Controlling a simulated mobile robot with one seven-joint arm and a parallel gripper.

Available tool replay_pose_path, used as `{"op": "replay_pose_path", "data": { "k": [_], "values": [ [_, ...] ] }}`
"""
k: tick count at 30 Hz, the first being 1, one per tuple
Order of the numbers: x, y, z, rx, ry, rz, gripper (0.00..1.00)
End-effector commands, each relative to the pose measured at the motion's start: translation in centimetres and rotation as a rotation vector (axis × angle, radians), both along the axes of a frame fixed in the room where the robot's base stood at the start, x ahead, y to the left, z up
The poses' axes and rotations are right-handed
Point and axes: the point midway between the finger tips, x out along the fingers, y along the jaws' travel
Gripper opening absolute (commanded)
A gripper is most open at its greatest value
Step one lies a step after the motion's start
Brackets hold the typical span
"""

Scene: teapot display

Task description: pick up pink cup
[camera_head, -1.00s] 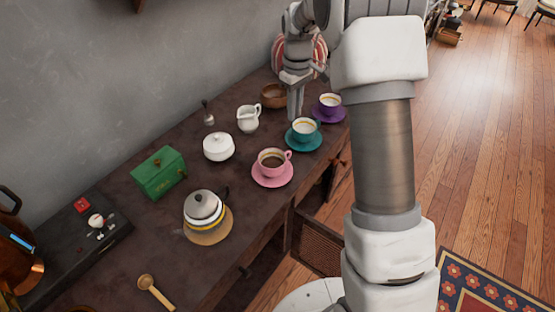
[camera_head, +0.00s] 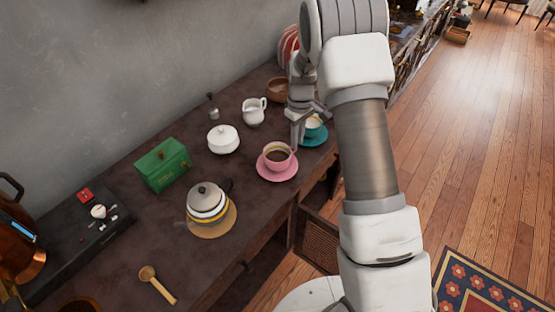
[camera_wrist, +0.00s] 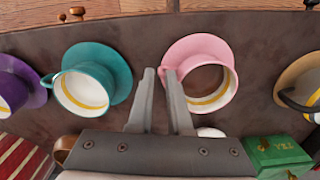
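The pink cup (camera_head: 278,158) stands upright on its pink saucer (camera_head: 276,175) near the front edge of the dark counter, with dark liquid and a yellow band inside. It also shows in the wrist view (camera_wrist: 225,96), right of the fingertips. My gripper (camera_head: 299,138) is just beyond the cup on its handle side, pointing down. In the wrist view my gripper (camera_wrist: 159,72) is open, with a narrow gap between the fingertips. The cup's pink handle appears at this gap; I cannot tell whether the fingers touch it.
A teal cup (camera_wrist: 82,91) stands left of the fingers in the wrist view, and a purple saucer (camera_wrist: 33,88) lies beyond it. A white sugar bowl (camera_head: 223,140), white pitcher (camera_head: 253,113), green box (camera_head: 162,167) and teapot (camera_head: 206,199) stand around the pink cup.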

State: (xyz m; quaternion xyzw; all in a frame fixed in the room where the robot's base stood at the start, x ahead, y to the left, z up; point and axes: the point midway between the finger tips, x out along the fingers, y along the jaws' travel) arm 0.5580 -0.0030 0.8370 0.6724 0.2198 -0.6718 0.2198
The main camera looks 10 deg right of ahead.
Motion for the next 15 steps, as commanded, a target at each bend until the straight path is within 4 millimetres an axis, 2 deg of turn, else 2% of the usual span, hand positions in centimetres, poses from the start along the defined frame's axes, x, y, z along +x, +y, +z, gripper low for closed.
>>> {"op": "replay_pose_path", "data": {
  "k": [3, 7, 15],
  "values": [
    [0.1, 0.3, -2.1, -0.002, 0.004, 0.002, 0.17],
    [0.2, 0.3, -3.8, 0.000, 0.002, 0.001, 0.17],
    [0.2, 0.3, -4.1, 0.000, 0.000, 0.001, 0.15]
  ]
}}
